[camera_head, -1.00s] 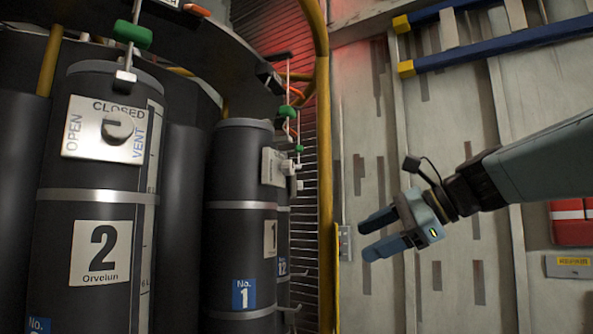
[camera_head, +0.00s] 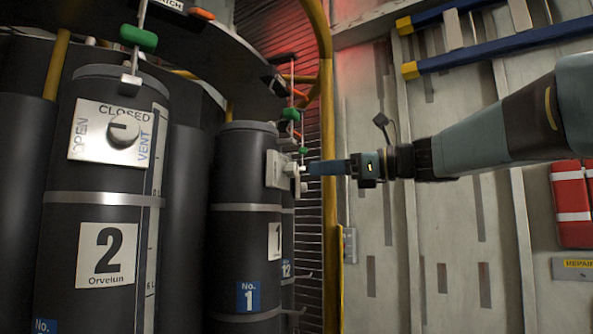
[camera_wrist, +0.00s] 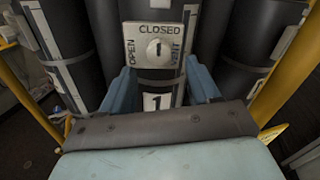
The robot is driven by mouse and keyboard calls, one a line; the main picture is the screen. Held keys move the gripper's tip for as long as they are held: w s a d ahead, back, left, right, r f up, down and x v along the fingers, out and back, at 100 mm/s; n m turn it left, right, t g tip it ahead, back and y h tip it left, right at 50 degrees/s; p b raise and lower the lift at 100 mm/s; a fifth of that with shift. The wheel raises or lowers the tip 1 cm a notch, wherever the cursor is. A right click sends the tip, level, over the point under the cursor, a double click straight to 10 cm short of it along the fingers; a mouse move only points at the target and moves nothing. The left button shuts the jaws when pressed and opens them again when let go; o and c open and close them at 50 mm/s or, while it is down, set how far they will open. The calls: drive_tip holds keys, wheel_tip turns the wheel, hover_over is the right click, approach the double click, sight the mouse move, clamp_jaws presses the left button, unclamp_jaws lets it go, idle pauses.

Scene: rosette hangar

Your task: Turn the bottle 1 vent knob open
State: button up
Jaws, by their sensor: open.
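Bottle 1 (camera_head: 243,225) is a dark cylinder with a white "1" label and a blue "No. 1" tag. Contact cannot be told.
Bottle 2 (camera_head: 105,215) with its own vent knob (camera_head: 123,130) stands at left. A yellow upright pipe (camera_head: 328,215) runs just behind my gripper. A dark curved rack with green and orange handles is above the bottles. Open space lies at right before the wall.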

sight(297, 169)
drive_tip(key=shift+x, duration=3.15)
drive_tip(key=shift+c, duration=0.2)
